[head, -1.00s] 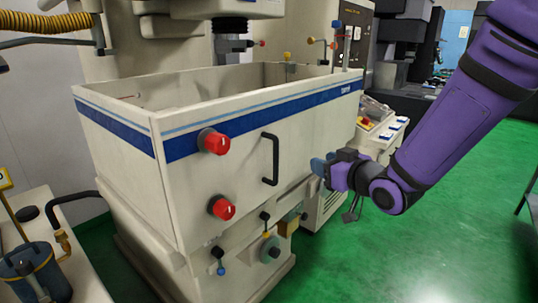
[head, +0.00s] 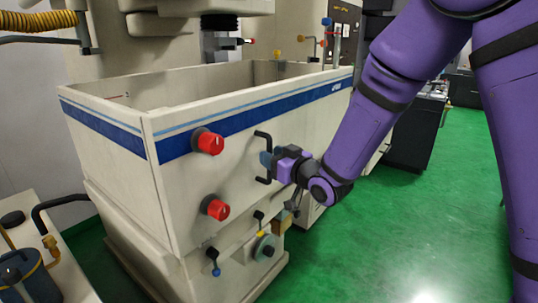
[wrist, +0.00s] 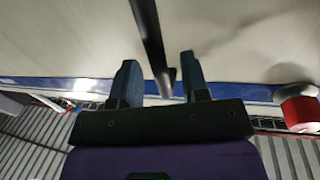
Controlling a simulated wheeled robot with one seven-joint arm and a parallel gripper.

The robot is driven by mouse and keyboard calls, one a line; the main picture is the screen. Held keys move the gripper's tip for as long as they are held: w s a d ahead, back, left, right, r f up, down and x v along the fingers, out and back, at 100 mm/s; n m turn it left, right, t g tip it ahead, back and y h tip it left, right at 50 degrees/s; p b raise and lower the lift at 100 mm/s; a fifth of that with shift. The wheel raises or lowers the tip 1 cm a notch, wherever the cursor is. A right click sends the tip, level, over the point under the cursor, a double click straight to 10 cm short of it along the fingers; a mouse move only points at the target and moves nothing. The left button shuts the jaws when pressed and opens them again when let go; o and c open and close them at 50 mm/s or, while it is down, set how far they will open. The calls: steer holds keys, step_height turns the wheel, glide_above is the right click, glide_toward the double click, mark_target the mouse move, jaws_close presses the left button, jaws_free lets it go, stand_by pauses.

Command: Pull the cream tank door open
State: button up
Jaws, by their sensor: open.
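The cream tank door (head: 230,165) is the front panel of the tank, with a blue stripe along its top; it looks shut. Its black upright bar handle (head: 263,137) sits right of the red knobs. My gripper (head: 268,162) is at the handle's middle and hides part of it. In the wrist view, my gripper (wrist: 158,85) is open, its two blue-grey fingers on either side of the black handle (wrist: 149,35). The handle passes between them, closer to the right finger; I cannot tell whether it touches.
Two red knobs, upper (head: 209,142) and lower (head: 216,208), stick out left of the handle. Small levers and a round valve (head: 266,248) sit below. A side table (head: 60,285) with a blue pot is at lower left. Green floor (head: 400,240) is clear at right.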

steer(key=shift+x, duration=0.85)
jaws_close()
